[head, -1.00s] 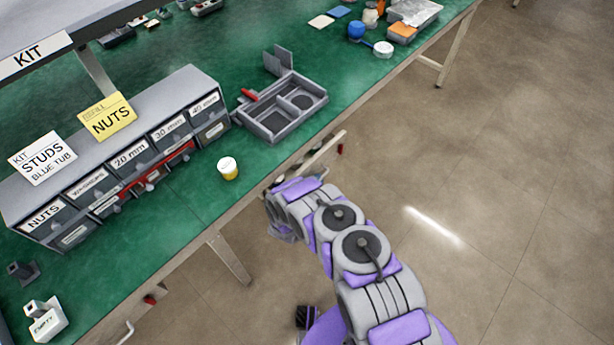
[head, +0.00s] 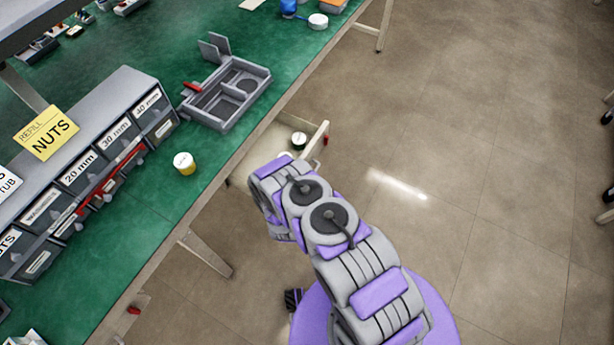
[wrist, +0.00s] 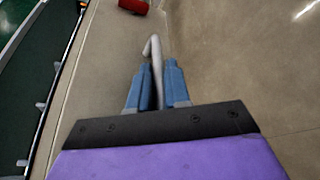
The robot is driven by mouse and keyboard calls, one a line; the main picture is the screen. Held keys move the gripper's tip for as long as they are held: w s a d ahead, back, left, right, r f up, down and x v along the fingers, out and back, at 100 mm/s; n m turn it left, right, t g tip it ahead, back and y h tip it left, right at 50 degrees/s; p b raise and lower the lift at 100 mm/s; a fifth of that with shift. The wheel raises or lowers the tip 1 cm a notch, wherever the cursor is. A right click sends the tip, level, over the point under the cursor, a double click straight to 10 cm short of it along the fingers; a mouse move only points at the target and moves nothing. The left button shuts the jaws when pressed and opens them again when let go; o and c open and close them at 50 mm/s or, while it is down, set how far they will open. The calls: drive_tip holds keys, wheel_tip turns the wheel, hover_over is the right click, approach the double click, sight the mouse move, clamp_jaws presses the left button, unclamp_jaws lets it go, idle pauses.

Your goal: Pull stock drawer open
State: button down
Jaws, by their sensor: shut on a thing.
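The stock drawer (head: 313,148) is a pale drawer under the bench's front edge. It stands partly pulled out, with a small dark jar with a pale lid (head: 298,139) visible inside. A red piece sits near the far end of its front. In the wrist view, my gripper (wrist: 158,75) has its blue fingers shut on a grey bent handle (wrist: 153,48). In the head view, my arm hides the gripper, the handle and the near part of the drawer.
The green bench (head: 150,235) carries a grey drawer cabinet (head: 100,105), a yellow-and-white tub (head: 184,163) and a grey divided tray (head: 225,122). A bench leg (head: 205,253) stands left of my arm. Open floor (head: 480,130) lies to the right.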

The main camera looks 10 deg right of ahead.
drive_tip(key=shift+s+d+f, duration=0.15)
drive_tip(key=c, duration=1.4)
unclamp_jaws()
drive_tip(key=shift+c, duration=0.2)
drive_tip(key=shift+s+a, duration=0.2)
drive_tip(key=shift+a, duration=0.1)
drive_tip(key=p+v, duration=0.4)
drive_tip(key=v, duration=1.2)
drive_tip(key=shift+s+r+p, duration=0.2)
drive_tip(key=shift+s+p, duration=0.1)
drive_tip(key=shift+s, duration=0.05)
drive_tip(key=shift+s, duration=0.1)
